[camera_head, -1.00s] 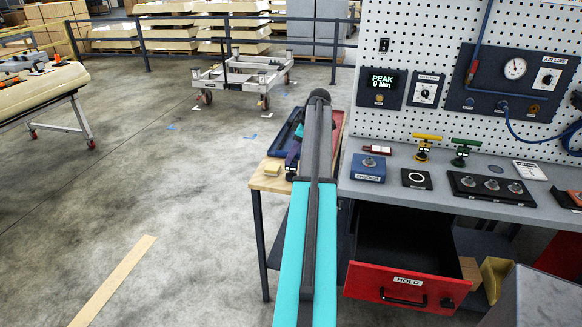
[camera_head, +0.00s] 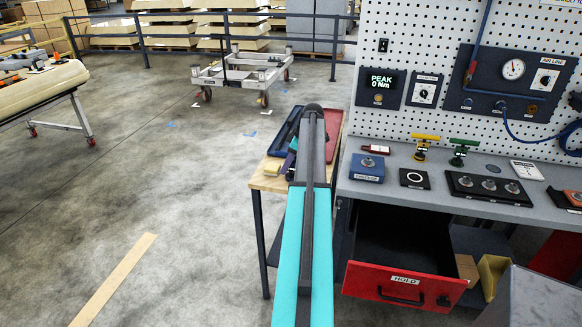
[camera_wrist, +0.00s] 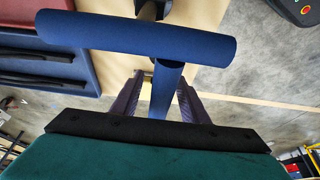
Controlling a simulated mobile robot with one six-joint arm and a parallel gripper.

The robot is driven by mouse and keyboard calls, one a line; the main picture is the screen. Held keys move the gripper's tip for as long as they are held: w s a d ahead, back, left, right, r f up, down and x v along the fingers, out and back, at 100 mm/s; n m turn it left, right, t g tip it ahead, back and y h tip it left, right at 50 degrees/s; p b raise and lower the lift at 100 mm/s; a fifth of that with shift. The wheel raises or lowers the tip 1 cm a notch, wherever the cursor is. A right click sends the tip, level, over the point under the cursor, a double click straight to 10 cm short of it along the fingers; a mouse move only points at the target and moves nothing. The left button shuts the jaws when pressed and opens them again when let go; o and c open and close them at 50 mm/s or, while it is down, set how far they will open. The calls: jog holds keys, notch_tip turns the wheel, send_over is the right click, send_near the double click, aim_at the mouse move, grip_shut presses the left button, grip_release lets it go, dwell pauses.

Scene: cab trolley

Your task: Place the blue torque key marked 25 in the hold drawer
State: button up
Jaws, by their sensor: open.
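In the wrist view a blue T-handled key (camera_wrist: 140,36) shows large, its crossbar across the top and its stem running down between my fingers. No number is readable on it. My gripper (camera_wrist: 160,82) is open, one purple finger on each side of the stem. In the head view my gripper (camera_head: 289,164) is at the left side table, mostly hidden by my arm, and I cannot make out the key there. The hold drawer (camera_head: 398,285), red-fronted with a HOLD label, is pulled open under the bench. Its visible inside is dark and looks empty.
A blue tray (camera_head: 284,128) and a red tray (camera_head: 334,127) lie on the side table (camera_head: 267,182). A yellow key (camera_head: 423,144) and a green key (camera_head: 461,151) stand on the bench (camera_head: 345,184). A grey box (camera_head: 540,300) stands right of the drawer.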

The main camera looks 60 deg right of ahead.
grip_shut()
jog(key=shift+r, duration=0.15)
dwell(0.4)
jog(key=shift+r+b, duration=0.85)
jog(key=shift+r, duration=0.5)
jog(key=shift+s+a+r, duration=0.15)
jog(key=shift+r, duration=0.1)
jog(key=s+a+r+b, duration=0.1)
jog(key=s+a+b, duration=0.3)
jog(key=s+a, duration=0.4)
jog(key=s, duration=0.5)
jog(key=shift+a+r, duration=0.25)
jog(key=shift+a, duration=0.15)
